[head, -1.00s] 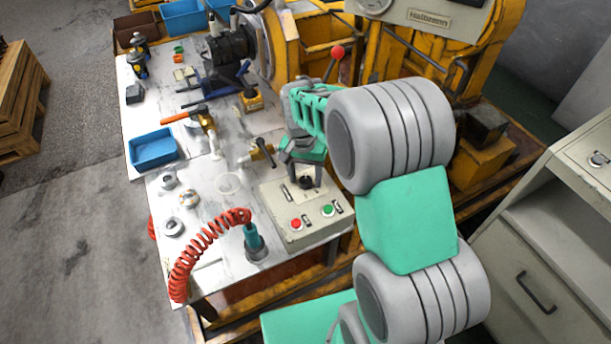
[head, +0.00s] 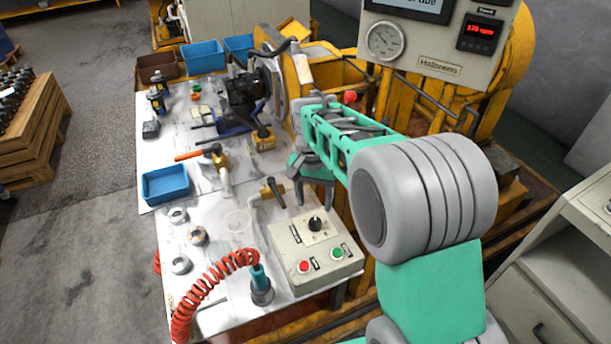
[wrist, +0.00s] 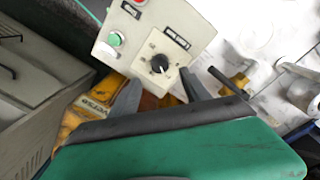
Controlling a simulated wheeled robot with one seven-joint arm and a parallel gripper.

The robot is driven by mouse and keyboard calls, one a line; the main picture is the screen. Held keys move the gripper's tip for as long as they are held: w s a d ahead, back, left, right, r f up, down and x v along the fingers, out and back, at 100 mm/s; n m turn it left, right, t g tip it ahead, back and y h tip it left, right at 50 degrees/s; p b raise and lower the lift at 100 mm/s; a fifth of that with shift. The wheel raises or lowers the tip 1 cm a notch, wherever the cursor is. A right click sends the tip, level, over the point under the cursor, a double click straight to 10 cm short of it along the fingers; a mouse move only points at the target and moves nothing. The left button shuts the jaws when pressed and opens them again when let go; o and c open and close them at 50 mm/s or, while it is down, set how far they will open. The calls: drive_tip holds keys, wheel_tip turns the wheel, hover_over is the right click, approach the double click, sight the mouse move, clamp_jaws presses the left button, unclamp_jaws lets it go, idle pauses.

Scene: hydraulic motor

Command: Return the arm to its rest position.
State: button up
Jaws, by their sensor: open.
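My green and grey arm reaches from the lower right over the workbench in the head view. My gripper (head: 316,192) points down, open and empty, just above and behind the control box (head: 287,254). The box has a black rotary knob (head: 315,224), a red button (head: 304,267) and a green button (head: 337,254). In the wrist view, the two grey fingers (wrist: 158,92) stand apart, with the knob (wrist: 159,64) between and beyond them. The gripper appears clear of the knob.
A yellow machine with a gauge panel (head: 430,43) stands behind my arm. A grey cabinet (head: 570,250) is at right. The bench holds a blue tray (head: 165,184), a coiled red hose (head: 205,286), a valve lever (head: 276,192) and a motor (head: 245,92).

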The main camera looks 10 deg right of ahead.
drive_tip(key=shift+w+n, duration=0.1)
drive_tip(key=shift+n, duration=0.2)
drive_tip(key=shift+w+f+n, duration=0.15)
drive_tip(key=shift+f+n, duration=0.2)
drive_tip(key=shift+n, duration=0.55)
drive_tip(key=s+f, duration=0.1)
drive_tip(key=s, duration=0.1)
drive_tip(key=s+f+n, duration=0.1)
drive_tip(key=s+f, duration=0.1)
drive_tip(key=s+f+n, duration=0.1)
drive_tip(key=s, duration=0.1)
drive_tip(key=shift+a+f+g, duration=0.2)
drive_tip(key=shift+f+g, duration=0.1)
drive_tip(key=shift+g, duration=0.1)
drive_tip(key=shift+n, duration=0.9)
drive_tip(key=s, duration=0.2)
drive_tip(key=s+r, duration=0.1)
drive_tip(key=s, duration=0.3)
drive_tip(key=shift+s+a+r+p, duration=0.1)
drive_tip(key=shift+s+r+p, duration=0.05)
drive_tip(key=shift+r+p, duration=0.15)
drive_tip(key=s+r+t+p, duration=0.2)
drive_tip(key=s+r+t, duration=0.2)
drive_tip(key=r, duration=0.7)
drive_tip(key=shift+d+y, duration=0.3)
drive_tip(key=shift+d, duration=0.05)
